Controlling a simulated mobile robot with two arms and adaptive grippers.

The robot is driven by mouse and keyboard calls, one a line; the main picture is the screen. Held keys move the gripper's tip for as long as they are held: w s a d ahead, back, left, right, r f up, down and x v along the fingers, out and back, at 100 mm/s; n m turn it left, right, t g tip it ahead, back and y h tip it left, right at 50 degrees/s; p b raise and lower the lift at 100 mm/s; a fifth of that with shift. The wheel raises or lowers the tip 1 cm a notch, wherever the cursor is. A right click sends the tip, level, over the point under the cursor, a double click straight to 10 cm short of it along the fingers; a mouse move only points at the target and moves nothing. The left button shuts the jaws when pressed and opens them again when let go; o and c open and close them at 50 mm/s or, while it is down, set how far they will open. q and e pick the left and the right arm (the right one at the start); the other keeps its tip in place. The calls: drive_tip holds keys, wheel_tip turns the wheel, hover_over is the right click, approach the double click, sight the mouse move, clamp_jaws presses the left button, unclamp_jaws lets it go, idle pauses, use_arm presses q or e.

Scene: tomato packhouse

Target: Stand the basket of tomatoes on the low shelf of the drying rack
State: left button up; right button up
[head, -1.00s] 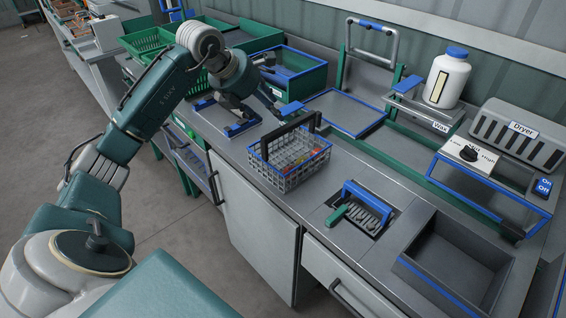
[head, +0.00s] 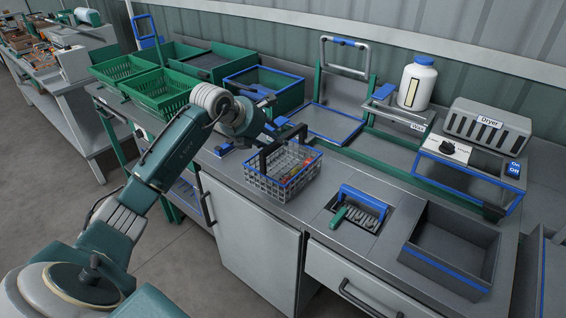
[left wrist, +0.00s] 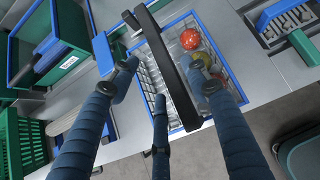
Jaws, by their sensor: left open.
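The wire basket (head: 284,184) has a blue rim and a raised black handle, and stands upright on the grey counter. It holds a few tomatoes; a red one (left wrist: 190,39) and a yellowish one show in the left wrist view, where the basket (left wrist: 160,62) is partly covered by my fingers. My left gripper (head: 272,130) is open just above the handle's left side. In the left wrist view its fingers (left wrist: 162,72) lie on either side of the dark handle bar; contact cannot be told. My right gripper is out of view. I cannot identify the drying rack for certain.
Green crates (head: 160,98) stand at the back left. A white bottle (head: 416,86) and the dryer (head: 487,128) are at the back right. Floor is clear in front left.

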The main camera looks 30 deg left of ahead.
use_arm(q)
drive_tip(key=x, duration=0.2)
drive_tip(key=p+x, duration=0.1)
drive_tip(key=shift+w+d+f, duration=0.1)
drive_tip(key=shift+w+d, duration=0.3)
drive_tip(key=shift+w, duration=0.05)
drive_tip(key=shift+w+f, duration=0.1)
drive_tip(key=shift+f, duration=0.05)
drive_tip(key=shift+a, duration=0.15)
drive_tip(key=c, duration=1.2)
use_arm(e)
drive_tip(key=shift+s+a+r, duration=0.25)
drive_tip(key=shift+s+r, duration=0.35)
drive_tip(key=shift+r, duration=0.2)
